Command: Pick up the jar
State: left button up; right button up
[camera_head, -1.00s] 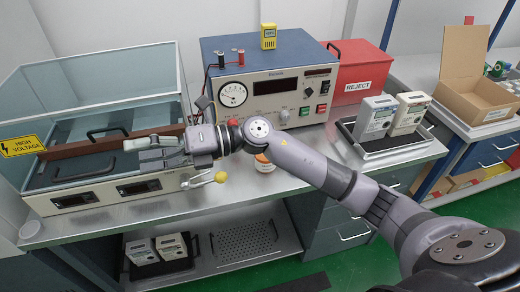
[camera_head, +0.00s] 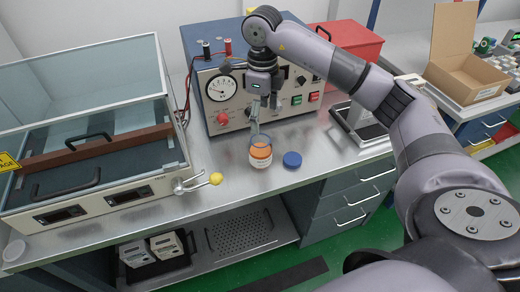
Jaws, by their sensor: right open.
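The jar (camera_head: 261,156) is a small clear jar with orange contents and a white label. It stands upright on the steel bench top, in front of the meter console. Its mouth looks uncovered, and a blue round lid (camera_head: 292,160) lies on the bench just to its right. My right gripper (camera_head: 256,128) points down from above, its fingers at the jar's far rim in the picture. It is open; I cannot tell whether a finger touches the jar. My left gripper is not in view.
The blue console (camera_head: 218,122) with dial and buttons stands close behind the jar. A glass-lidded test box (camera_head: 90,125) with a yellow-knobbed lever (camera_head: 216,178) is to the left. Bare bench lies in front.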

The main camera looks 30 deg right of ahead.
aim_at(261, 132)
notch_tip(261, 132, down, 6)
jog(key=shift+w+f+p, duration=0.1)
jog(key=shift+f+p, duration=0.1)
jog(key=shift+p, duration=0.2)
jog(key=f, duration=0.1)
jog(key=f+p, duration=0.1)
jog(key=f, duration=0.2)
jog(key=shift+a+f, duration=0.1)
jog(key=shift+a, duration=0.15)
jog(key=shift+f+p, duration=0.3)
jog(key=shift+f, duration=0.25)
jog(key=shift+c, duration=0.4)
jog(key=c, duration=1.3)
jog(key=shift+c, duration=0.6)
jog(key=shift+r, duration=0.15)
